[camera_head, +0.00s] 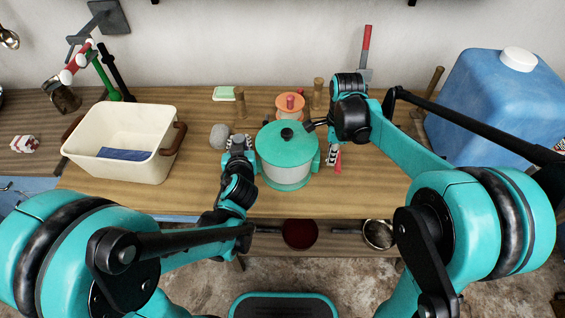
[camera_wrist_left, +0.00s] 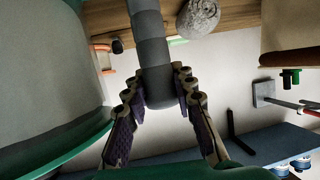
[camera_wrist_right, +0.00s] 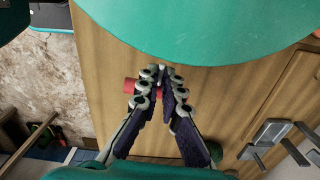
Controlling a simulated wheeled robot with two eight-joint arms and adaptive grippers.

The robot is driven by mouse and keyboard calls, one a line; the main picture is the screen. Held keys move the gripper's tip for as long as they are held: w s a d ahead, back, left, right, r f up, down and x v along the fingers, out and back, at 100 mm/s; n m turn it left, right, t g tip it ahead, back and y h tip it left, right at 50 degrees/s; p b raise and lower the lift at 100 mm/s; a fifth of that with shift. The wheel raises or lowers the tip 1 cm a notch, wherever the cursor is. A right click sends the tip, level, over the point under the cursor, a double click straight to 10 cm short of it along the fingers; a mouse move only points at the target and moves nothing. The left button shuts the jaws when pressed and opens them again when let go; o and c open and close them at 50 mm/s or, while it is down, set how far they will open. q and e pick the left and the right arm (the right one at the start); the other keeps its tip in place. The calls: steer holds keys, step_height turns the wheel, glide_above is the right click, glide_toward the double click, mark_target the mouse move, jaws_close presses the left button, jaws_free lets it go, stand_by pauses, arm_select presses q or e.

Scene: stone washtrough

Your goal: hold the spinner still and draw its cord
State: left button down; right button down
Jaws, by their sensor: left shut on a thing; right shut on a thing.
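The spinner (camera_head: 287,143), a pale tub with a teal lid and dark centre knob, stands upright on the wooden table. Its pale side fills the left of the left wrist view (camera_wrist_left: 45,70), and its teal lid is at the top of the right wrist view (camera_wrist_right: 205,25). My left gripper (camera_head: 238,146) is shut on a grey segmented grip (camera_wrist_left: 150,50) beside the tub. My right gripper (camera_wrist_right: 162,75) is at the spinner's right, below the lid edge, fingertips together. What it pinches, presumably the cord end, is hidden. A red piece (camera_wrist_right: 131,86) shows behind the fingers.
A cream basin (camera_head: 125,135) stands left, and a grey stone (camera_head: 220,136) lies behind my left gripper. An orange pot (camera_head: 290,105) and wooden pegs are behind the spinner. A large blue container (camera_head: 495,105) stands right. Front table wood is clear.

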steer(key=shift+a, duration=0.55)
steer(key=d, duration=0.6)
steer(key=s+d, duration=0.1)
steer(key=d, duration=0.2)
steer(key=shift+d, duration=0.15)
steer(key=a, duration=0.6)
steer(key=w+a, duration=0.1)
steer(key=a, duration=0.2)
steer(key=shift+a, duration=0.15)
steer(key=c, duration=1.6)
jaws_free()
